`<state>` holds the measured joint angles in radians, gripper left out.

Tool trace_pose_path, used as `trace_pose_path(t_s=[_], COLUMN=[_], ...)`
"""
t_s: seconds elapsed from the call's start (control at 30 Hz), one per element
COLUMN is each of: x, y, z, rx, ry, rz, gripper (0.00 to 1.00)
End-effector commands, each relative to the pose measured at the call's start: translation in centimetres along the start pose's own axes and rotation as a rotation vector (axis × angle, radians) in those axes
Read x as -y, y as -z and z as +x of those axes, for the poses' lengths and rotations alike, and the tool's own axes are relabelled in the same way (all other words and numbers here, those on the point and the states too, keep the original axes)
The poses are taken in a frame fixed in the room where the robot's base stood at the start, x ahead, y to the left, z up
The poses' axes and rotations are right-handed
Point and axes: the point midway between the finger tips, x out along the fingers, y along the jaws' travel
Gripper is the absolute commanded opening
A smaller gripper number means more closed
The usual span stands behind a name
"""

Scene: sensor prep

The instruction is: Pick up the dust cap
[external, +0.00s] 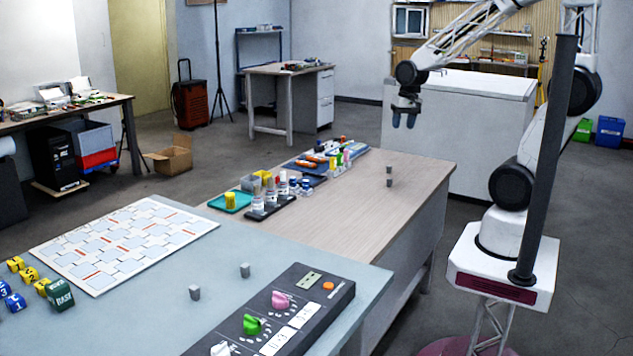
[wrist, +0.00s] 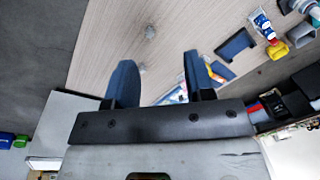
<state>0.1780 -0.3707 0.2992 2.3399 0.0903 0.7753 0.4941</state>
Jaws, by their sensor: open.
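My gripper (external: 404,120) is open and empty, hanging above the far end of the wooden table (external: 335,215). In the wrist view the two blue fingers of my gripper (wrist: 158,65) stand apart with bare table between them. No thing is clearly recognisable as the dust cap. Small grey pieces stand on the wooden table: one (external: 389,169) and another (external: 389,182) just in front of it. Two small grey shapes, one farther up (wrist: 150,32) and one closer to the fingers (wrist: 142,68), show in the wrist view, apart from the fingers.
A teal tray with a yellow piece (external: 230,200), a rack of bottles (external: 270,207) and several tools (external: 318,160) crowd the table's left side. The front bench holds a control panel (external: 285,310), a patterned board (external: 125,240) and small grey blocks (external: 195,292). The wooden table's right part is mostly clear.

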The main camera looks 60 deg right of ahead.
Motion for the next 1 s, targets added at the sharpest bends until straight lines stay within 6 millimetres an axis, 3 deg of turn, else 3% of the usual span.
trace_pose_path(t_s=[0.3, 0.6, 0.8, 1.0], x=[-1.2, -3.5, -4.7, -5.0], y=[5.9, 10.1, 11.4, 11.7], z=[7.8, 15.4, 18.5, 19.3], rx=[0.061, 0.101, 0.115, 0.118], ry=[-0.024, -0.054, -0.067, -0.071], rz=[0.360, 0.683, 0.811, 0.845], gripper=[0.49, 0.49, 0.49, 0.49])
